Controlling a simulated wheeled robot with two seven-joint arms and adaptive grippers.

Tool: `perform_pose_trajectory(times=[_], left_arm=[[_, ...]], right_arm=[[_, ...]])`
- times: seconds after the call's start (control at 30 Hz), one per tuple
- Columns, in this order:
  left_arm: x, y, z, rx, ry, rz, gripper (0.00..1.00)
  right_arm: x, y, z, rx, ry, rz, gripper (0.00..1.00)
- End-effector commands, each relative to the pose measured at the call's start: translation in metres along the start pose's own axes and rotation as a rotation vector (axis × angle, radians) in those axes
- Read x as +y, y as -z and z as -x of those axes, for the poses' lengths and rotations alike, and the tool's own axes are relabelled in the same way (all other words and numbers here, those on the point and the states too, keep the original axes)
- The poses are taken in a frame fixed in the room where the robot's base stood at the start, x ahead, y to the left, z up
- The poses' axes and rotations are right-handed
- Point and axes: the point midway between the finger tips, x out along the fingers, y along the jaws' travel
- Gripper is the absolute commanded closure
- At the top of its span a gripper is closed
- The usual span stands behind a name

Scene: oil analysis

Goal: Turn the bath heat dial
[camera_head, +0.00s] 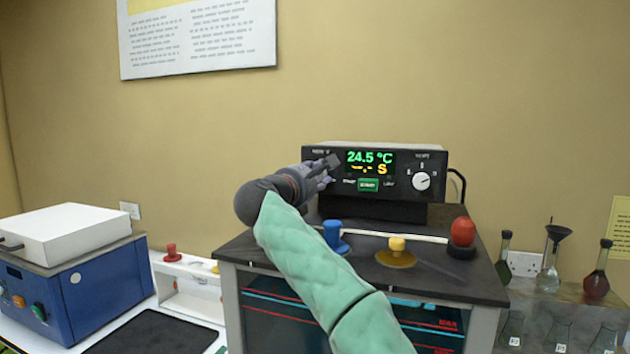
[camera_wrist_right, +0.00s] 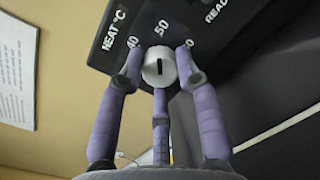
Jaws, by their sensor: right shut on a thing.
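The bath's black control box (camera_head: 320,152) stands on a dark-topped bench, its display reading 24.5 °C in green with a yellow line below. In the right wrist view, the white heat dial (camera_wrist_right: 159,66) has a dark slot mark and sits under the label HEAT °C, with 40 and 50 visible beside it. My right gripper (camera_wrist_right: 160,62) is shut on the dial, its purple fingers around it. In the head view my right gripper (camera_head: 322,172) covers the dial at the box's left end. My left gripper is not in view.
A second white knob (camera_head: 422,181) is on the box's right side. Blue (camera_head: 334,236), yellow (camera_head: 397,246) and red (camera_head: 462,233) parts stand on the bench top below the box. Flasks stand at right; a blue machine (camera_head: 95,290) is at left.

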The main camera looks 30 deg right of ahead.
Motion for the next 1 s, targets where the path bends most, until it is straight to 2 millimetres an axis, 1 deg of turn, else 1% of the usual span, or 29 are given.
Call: perform_pose_trajectory(times=[0.03, 0.53, 0.57, 0.6, 0.63, 1.0], left_arm=[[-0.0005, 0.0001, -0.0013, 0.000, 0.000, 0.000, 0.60], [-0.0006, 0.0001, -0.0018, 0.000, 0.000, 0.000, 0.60], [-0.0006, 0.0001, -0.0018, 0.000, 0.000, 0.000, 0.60], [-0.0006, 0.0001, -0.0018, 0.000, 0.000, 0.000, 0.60], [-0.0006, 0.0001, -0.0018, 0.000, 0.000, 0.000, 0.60], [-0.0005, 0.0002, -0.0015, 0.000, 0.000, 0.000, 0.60]], right_arm=[[0.0002, 0.0092, -0.0001, 0.012, 0.006, -0.001, 0.98], [0.0007, 0.0100, 0.0000, 0.014, 0.007, -0.016, 0.98], [0.0007, 0.0101, 0.0001, 0.014, 0.007, -0.016, 0.63], [0.0007, 0.0101, 0.0001, 0.014, 0.007, -0.016, 0.51], [0.0007, 0.0098, 0.0001, 0.014, 0.007, -0.016, 0.43], [0.0005, 0.0037, 0.0020, 0.007, 0.003, -0.022, 0.42]])
